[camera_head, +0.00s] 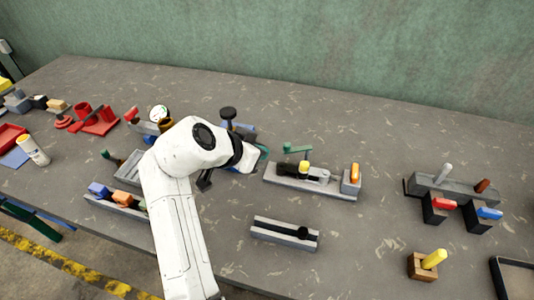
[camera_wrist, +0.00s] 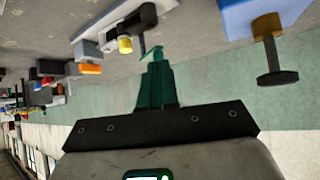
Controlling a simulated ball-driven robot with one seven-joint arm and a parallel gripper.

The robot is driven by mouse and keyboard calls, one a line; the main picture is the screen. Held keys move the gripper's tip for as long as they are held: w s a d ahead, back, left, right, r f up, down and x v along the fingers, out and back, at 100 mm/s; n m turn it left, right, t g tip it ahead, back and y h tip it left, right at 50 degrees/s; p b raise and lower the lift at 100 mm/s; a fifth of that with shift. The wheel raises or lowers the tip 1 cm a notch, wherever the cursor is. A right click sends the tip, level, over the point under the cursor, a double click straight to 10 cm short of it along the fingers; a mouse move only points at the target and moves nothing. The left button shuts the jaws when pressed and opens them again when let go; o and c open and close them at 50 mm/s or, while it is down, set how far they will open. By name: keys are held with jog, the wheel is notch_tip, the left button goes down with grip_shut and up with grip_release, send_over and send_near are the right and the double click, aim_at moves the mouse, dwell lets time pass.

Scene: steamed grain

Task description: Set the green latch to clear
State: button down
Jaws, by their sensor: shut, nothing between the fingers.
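The green latch (camera_head: 297,150) is a flat lever on a short post at the back edge of a grey fixture (camera_head: 285,182) near the table's middle. The fixture also bears a black block, a yellow knob (camera_head: 304,166) and an orange handle (camera_head: 354,173). In the wrist view the latch (camera_wrist: 152,52) shows just past my fingertips; I cannot tell if they touch it. My gripper (camera_head: 264,152) is left of the latch in the head view, partly hidden behind my white wrist. Its teal fingers (camera_wrist: 158,66) are together and empty. No marking for the clear position is readable.
A blue block with a dark T-shaped handle (camera_wrist: 276,77) stands beside my gripper. A grey slotted rail (camera_head: 284,233) lies in front of the fixture. A grey stand with red and blue handles (camera_head: 450,190) is at right. The table between is clear; the green wall is behind.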

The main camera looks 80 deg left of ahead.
jog(key=shift+v, duration=2.65)
jog(key=shift+s+a, duration=0.1)
jog(key=shift+s, duration=0.1)
